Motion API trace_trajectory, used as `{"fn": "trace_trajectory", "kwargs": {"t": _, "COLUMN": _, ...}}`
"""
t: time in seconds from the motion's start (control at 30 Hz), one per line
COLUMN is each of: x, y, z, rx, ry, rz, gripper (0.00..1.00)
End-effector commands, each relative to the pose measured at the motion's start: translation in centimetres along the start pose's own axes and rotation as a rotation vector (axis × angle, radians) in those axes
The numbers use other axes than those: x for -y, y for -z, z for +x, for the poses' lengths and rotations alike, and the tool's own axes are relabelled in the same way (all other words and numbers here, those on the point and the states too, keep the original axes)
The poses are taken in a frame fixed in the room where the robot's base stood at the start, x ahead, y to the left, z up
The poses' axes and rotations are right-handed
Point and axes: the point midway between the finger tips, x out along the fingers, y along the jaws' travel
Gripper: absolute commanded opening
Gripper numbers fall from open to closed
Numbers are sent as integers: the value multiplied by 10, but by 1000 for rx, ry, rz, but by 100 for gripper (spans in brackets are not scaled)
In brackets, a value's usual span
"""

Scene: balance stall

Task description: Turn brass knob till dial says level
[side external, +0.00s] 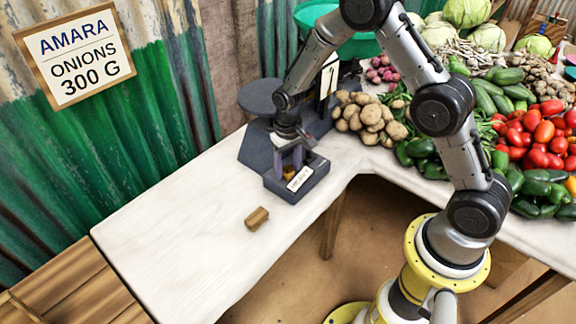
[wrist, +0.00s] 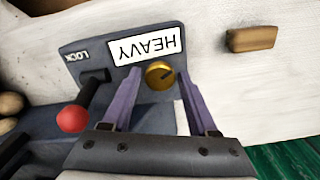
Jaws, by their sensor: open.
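The brass knob (wrist: 160,74) sits on the front block of the dark grey balance (side external: 256,148), a dark line marking its face. It shows small in the side view (side external: 289,173). Beside it a white plate (wrist: 144,46) reads HEAVY, upside down in the wrist view; it is also on the block's front in the side view (side external: 300,179). My gripper (wrist: 157,78) is open, its two purple-grey fingers on either side of the knob, with small gaps seeming to show. The side view shows my gripper (side external: 288,161) pointing down over the block.
A lever with a red ball (wrist: 73,118) stands by the word LOCK, left of my fingers. A small wooden block (side external: 257,218) lies on the white table (side external: 170,240). Potatoes (side external: 370,118) and other vegetables crowd the right. The table's left part is clear. A sign (side external: 75,55) reads AMARA ONIONS 300 G.

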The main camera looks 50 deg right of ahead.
Motion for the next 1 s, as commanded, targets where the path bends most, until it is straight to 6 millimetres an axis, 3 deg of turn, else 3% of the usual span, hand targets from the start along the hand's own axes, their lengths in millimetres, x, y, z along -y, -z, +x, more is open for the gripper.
{"fn": "trace_trajectory", "kwargs": {"t": 0.2, "x": 0, "y": 0, "z": 0, "rx": 0, "ry": 0, "rz": 0, "gripper": 58}}
{"fn": "trace_trajectory", "kwargs": {"t": 0.53, "x": 0, "y": 0, "z": 0, "rx": 0, "ry": 0, "rz": 0, "gripper": 0}}
{"fn": "trace_trajectory", "kwargs": {"t": 1.0, "x": 0, "y": 1, "z": -1, "rx": -2, "ry": 0, "rz": -107, "gripper": 0}}
